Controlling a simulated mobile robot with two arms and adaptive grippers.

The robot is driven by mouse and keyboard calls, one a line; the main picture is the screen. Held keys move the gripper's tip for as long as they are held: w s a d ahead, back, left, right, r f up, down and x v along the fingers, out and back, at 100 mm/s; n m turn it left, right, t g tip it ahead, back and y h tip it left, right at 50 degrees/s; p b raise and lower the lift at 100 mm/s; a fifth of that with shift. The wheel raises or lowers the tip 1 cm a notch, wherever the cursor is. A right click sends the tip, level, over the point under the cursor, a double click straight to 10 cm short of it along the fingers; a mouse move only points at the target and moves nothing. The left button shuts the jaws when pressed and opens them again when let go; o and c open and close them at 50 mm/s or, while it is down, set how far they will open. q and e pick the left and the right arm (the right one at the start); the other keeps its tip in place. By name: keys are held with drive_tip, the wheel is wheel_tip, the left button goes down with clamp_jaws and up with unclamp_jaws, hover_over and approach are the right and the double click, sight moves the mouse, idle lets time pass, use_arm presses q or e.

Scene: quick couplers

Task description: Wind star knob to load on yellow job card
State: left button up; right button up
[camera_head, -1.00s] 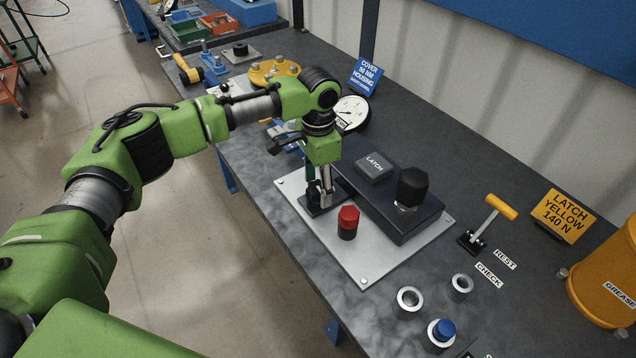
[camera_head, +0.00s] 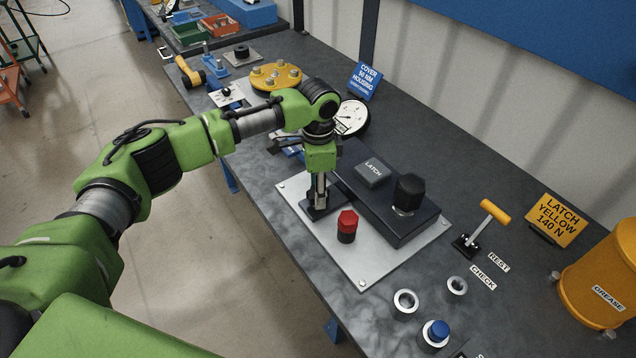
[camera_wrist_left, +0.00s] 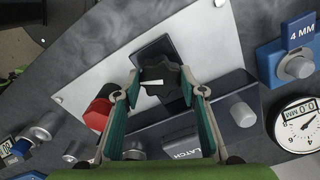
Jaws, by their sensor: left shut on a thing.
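In the left wrist view the black star knob (camera_wrist_left: 163,85), with a white mark on it, sits on a dark base on the silver plate (camera_wrist_left: 205,40). My left gripper (camera_wrist_left: 167,88) points down with its fingers on either side of the knob, shut on it. In the head view my left gripper (camera_head: 320,204) hides most of the knob. The dark block marked LATCH (camera_head: 372,170) stands beside it. The yellow job card (camera_head: 558,218) reads LATCH YELLOW 140 N. A round white dial gauge (camera_head: 350,117) stands behind; I cannot read its needle surely. My right gripper is out of view.
A red-capped post (camera_head: 347,226) stands close to my left gripper on the plate, with a tall black cap (camera_head: 409,190) to the right. A yellow-handled lever (camera_head: 483,228), metal rings (camera_head: 405,301), a blue-capped part (camera_head: 437,332) and a grease tub (camera_head: 603,280) lie rightward.

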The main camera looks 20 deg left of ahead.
use_arm(q)
drive_tip(key=shift+r+m+p, duration=0.2)
drive_tip(key=shift+m+p, duration=0.45)
drive_tip(key=shift+m, duration=0.25)
drive_tip(key=m+p, duration=0.1)
drive_tip(key=m, duration=0.1)
drive_tip(key=shift+f+m, duration=0.1)
drive_tip(key=shift+m, duration=0.3)
drive_tip(key=shift+m+p, duration=0.8)
drive_tip(key=shift+m, duration=1.5)
drive_tip(key=shift+f, duration=0.1)
drive_tip(key=o, duration=1.1)
wheel_tip(320, 180, up, 12)
drive_tip(key=shift+r, duration=0.1)
